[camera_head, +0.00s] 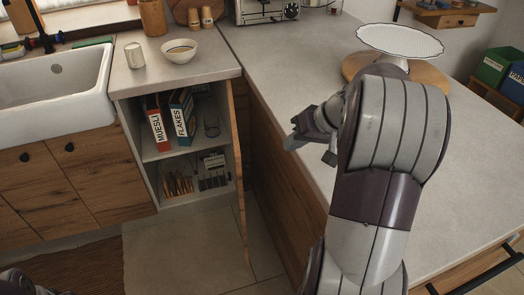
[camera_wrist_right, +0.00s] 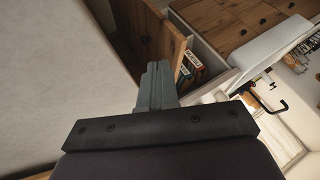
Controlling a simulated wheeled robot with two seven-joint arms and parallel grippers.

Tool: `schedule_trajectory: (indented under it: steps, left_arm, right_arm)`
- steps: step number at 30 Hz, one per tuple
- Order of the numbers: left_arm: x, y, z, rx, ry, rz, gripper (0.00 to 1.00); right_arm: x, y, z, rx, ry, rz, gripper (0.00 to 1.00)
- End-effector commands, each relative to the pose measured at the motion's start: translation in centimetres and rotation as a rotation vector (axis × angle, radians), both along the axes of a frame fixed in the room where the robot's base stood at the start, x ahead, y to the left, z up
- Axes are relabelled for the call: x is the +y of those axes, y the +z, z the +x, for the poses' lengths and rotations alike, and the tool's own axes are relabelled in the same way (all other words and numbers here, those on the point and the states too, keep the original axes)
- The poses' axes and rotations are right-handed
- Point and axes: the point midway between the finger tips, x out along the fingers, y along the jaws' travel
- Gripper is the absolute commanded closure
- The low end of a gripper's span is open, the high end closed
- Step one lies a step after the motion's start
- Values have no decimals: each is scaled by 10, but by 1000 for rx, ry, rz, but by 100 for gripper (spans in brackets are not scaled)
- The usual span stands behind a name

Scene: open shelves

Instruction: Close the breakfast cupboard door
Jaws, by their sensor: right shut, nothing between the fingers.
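The breakfast cupboard (camera_head: 148,165) is open below the left counter. Its wooden door (camera_head: 240,180) stands swung out from the right side and shows nearly edge-on in the head view. A wooden panel that looks like this door (camera_wrist_right: 162,35) shows beyond my fingers in the right wrist view. My right gripper (camera_head: 298,132) is above the right counter, to the right of the door and apart from it in the head view. Its fingers (camera_wrist_right: 154,85) are shut and empty. My left gripper is not clearly in view.
Muesli (camera_head: 157,125) and flakes (camera_head: 182,117) boxes stand inside the cupboard. A bowl (camera_head: 180,51) and cup (camera_head: 134,55) are on the counter above. The right counter (camera_head: 285,75) borders the door's space, with a round tray (camera_head: 400,40) at the back. Floor (camera_head: 180,255) is clear in front.

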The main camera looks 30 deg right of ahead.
Motion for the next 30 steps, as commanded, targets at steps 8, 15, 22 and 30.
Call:
schedule_trajectory:
  steps: [8, 15, 22, 30]
  left_arm:
    - [0, -70, 0, 2, 0, 0, 25]
    - [0, -74, 0, 1, 0, 0, 25]
    - [0, -82, 0, 1, 0, 0, 25]
    - [0, -86, 0, 1, 0, 0, 25]
  right_arm:
    - [16, -58, 27, 1, 5, -1, 100]
    - [31, -89, 55, 6, 3, 2, 100]
    - [45, -128, 81, 6, 4, 1, 100]
    - [55, -156, 101, 4, 3, 0, 100]
